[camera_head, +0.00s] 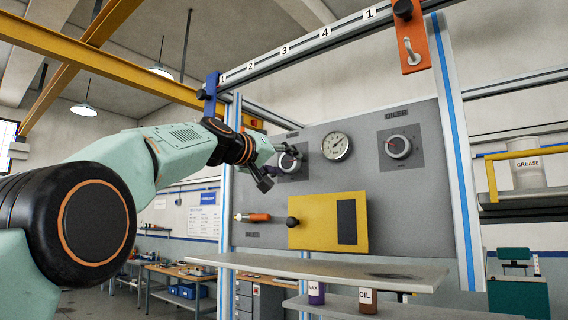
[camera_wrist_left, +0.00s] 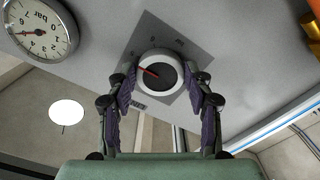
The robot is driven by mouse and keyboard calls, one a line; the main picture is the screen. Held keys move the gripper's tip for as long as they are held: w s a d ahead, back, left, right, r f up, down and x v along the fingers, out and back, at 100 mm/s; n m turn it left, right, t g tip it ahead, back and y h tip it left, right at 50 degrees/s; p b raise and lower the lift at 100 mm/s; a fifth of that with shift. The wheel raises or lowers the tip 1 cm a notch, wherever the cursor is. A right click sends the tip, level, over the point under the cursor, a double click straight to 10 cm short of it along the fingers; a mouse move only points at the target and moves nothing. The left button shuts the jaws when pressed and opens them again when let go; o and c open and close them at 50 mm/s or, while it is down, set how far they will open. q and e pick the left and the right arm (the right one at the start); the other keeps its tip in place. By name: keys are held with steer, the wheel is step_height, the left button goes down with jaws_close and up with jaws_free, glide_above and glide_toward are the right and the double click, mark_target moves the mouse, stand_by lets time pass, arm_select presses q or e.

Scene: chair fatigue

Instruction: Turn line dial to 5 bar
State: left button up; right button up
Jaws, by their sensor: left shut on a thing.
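The line dial (camera_head: 289,164) is a round knob on a dark square plate at the upper left of the grey panel, partly hidden by my gripper. In the left wrist view the dial (camera_wrist_left: 160,67) has a pale rim, a dark face and a red pointer towards the upper left. My left gripper (camera_wrist_left: 161,78) is shut on the dial, with a purple-padded finger on either side; it also shows in the head view (camera_head: 286,161). A white pressure gauge (camera_head: 336,146) sits right of the dial. Its red needle shows in the wrist view, upside down. My right gripper is not in view.
The oiler dial (camera_head: 398,147) is further right on the panel. A yellow box (camera_head: 318,232) with a black knob and an orange-handled valve (camera_head: 258,217) sit below. A shelf (camera_head: 300,265) juts out under the panel. An orange plate (camera_head: 411,55) hangs from the top rail.

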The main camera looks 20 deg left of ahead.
arm_select(q)
steer(key=shift+f, duration=0.1)
steer(key=o, duration=1.2)
steer(key=v, duration=0.7)
steer(key=shift+s+a, duration=0.1)
steer(key=shift+s, duration=0.2)
